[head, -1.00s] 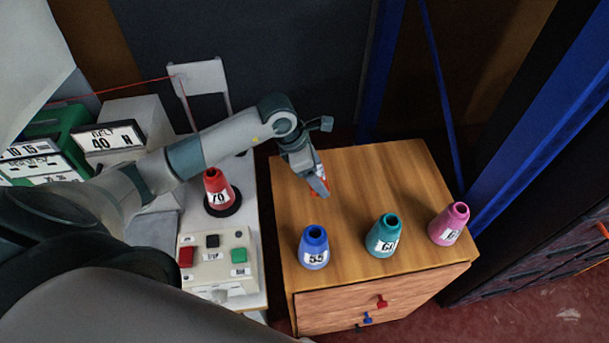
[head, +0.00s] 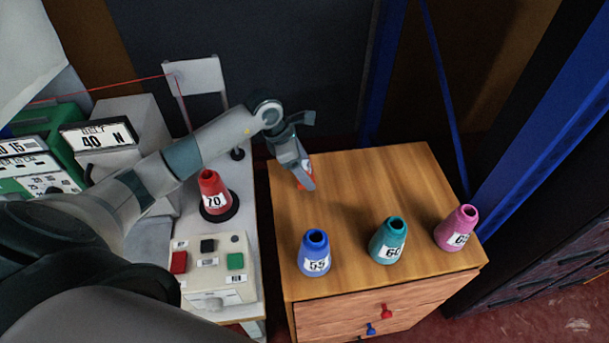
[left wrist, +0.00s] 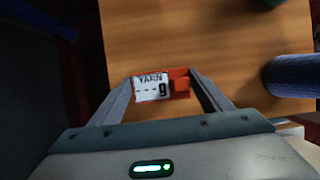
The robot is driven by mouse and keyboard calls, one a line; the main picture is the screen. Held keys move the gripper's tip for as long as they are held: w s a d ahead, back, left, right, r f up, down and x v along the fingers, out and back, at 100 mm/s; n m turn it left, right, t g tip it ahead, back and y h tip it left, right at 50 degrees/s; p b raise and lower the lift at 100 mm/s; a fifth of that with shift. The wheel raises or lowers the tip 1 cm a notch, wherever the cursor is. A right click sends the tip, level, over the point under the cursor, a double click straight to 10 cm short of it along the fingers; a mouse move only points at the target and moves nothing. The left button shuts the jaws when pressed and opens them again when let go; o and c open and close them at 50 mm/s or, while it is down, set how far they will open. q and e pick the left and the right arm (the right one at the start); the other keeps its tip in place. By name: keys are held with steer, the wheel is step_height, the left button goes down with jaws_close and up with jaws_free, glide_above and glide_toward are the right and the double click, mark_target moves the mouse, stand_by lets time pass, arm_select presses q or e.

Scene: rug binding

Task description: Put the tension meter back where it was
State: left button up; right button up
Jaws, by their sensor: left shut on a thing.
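The tension meter (left wrist: 160,86) is a small orange-red device with a white display reading "YARN" and dashes with a "g". My left gripper (left wrist: 165,80) is shut on it, a finger at each side, in the left wrist view. In the head view my left gripper (head: 304,182) hangs over the far left part of the wooden cabinet top (head: 350,190), and only a bit of the meter's red (head: 308,164) shows past the fingers. I cannot tell how high it is above the wood. My right gripper is not in view.
Blue (head: 315,255), teal (head: 387,242) and pink (head: 456,229) yarn cones stand along the cabinet's front edge. Left of it, a table holds a red cone (head: 212,193), a button box (head: 213,262) and a "BELT 40 N" display (head: 98,136). The cabinet top's back right is clear.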

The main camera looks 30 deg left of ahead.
arm_select(q)
steer(key=shift+f+b, duration=0.55)
steer(key=shift+f, duration=1.1)
steer(key=shift+f, duration=0.15)
steer(key=o, duration=1.2)
steer(key=shift+r, duration=0.35)
steer(key=p+v, duration=0.6)
steer(key=v, duration=0.5)
steer(key=shift+s+a+r, duration=0.15)
steer(key=shift+s+r, duration=0.1)
steer(key=shift+r, duration=0.05)
steer(key=shift+f, duration=0.1)
